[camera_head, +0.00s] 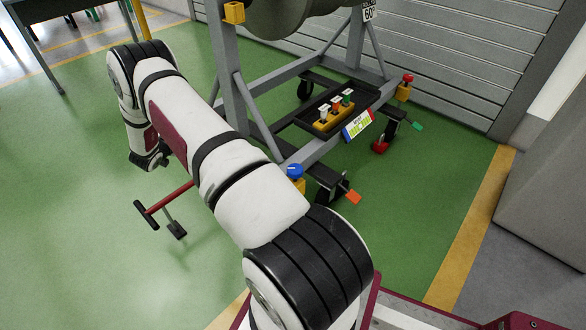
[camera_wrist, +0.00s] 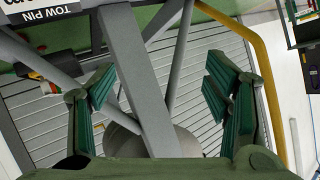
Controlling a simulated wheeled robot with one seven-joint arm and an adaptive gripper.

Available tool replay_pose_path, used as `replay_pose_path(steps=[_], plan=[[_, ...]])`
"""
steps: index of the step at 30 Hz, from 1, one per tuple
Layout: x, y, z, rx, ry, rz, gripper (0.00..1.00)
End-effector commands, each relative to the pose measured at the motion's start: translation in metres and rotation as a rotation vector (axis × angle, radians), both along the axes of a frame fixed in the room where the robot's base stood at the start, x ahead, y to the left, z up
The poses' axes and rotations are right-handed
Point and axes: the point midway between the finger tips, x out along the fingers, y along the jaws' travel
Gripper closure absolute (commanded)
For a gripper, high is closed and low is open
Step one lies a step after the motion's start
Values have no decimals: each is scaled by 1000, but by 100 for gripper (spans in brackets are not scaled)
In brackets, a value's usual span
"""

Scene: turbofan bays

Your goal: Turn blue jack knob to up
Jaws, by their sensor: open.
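The blue jack knob (camera_head: 295,171) shows in the head view, on a yellow block (camera_head: 299,185) at the near lower corner of the grey stand, just right of my arm. Its pointing direction is too small to tell. My gripper (camera_wrist: 158,80) shows in the wrist view with its green fingers spread wide and nothing held. A grey stand post (camera_wrist: 140,85) lies behind the gap between the fingers. I cannot make out the blue knob in the wrist view. My gripper cannot be made out clearly in the head view.
A red knob (camera_head: 408,78) sits at the stand's far right corner. A black tray (camera_head: 360,101) holds several small coloured items. A red T-handle bar (camera_head: 165,201) sticks out left of my arm. An orange tag (camera_head: 353,196) hangs near the caster.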

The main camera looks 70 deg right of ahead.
Motion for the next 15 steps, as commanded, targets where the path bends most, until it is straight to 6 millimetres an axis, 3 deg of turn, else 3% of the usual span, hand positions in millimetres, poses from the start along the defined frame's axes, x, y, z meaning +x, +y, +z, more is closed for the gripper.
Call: replay_pose_path(steps=[1,6,12,15], plan=[[-24,-11,-24,-27,29,-71,29],[-110,-33,-82,-142,127,-305,29],[-217,-28,-131,-281,284,-546,29],[-256,-19,-144,-337,350,-628,29]])
